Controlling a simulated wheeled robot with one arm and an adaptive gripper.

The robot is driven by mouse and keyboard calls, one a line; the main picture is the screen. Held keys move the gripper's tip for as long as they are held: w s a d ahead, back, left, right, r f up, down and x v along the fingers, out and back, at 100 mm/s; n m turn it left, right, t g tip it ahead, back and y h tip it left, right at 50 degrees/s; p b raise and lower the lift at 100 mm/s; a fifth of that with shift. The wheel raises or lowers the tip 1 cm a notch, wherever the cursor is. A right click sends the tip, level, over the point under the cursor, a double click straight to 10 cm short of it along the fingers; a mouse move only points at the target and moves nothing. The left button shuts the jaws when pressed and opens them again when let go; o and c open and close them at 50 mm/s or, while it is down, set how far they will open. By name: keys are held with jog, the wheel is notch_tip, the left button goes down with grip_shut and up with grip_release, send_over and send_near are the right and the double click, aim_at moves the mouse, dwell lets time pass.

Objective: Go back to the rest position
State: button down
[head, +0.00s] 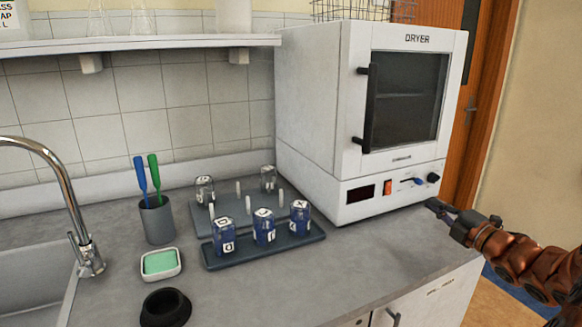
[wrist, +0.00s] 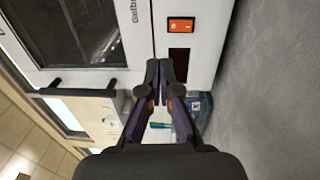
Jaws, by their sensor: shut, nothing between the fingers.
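My gripper (head: 437,206) is at the right in the head view, just in front of the dryer's lower right corner, above the counter's right end. In the wrist view my gripper (wrist: 166,68) has its two fingertips together with nothing between them. The white dryer (head: 310,105) stands on the counter with its door closed. Its front panel with an orange-red switch (wrist: 181,25) shows close to the fingers in the wrist view. I cannot tell whether the fingers touch the dryer.
Blue-filled labelled jars (head: 264,227) stand on a grey rack (head: 290,243). A cup with two brushes (head: 157,221), a soap dish (head: 160,276), a black round holder (head: 166,308) and a sink (head: 30,270) with tap lie left. Counter (head: 370,255) before the dryer is clear.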

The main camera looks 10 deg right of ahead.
jog(key=w+a+r+m+g+h+p, duration=0.1)
jog(key=w+m+g+h+p, duration=0.1)
jog(key=w+m+h, duration=0.25)
jog(key=s+a+f+m+g+h+p, duration=0.1)
jog(key=s+a+m+g+h+p, duration=0.2)
jog(key=s+a+m+g+h, duration=0.25)
jog(key=s+a+f+m+g+y+p, duration=0.2)
jog(key=s+a+m+g, duration=0.3)
jog(key=s+a, duration=0.8)
jog(key=s+a+f+m+g+y+p, duration=0.1)
jog(key=s+a+m+g+y, duration=0.3)
jog(key=s+a, duration=0.9)
jog(key=s+m+g+p, duration=0.1)
jog(key=s+g, duration=0.2)
jog(key=s, duration=0.5)
jog(key=shift+s+a+f+g+p, duration=0.15)
jog(key=shift+f+g+p, duration=0.2)
jog(key=shift+f+p, duration=0.05)
jog(key=c, duration=1.9)
grip_release()
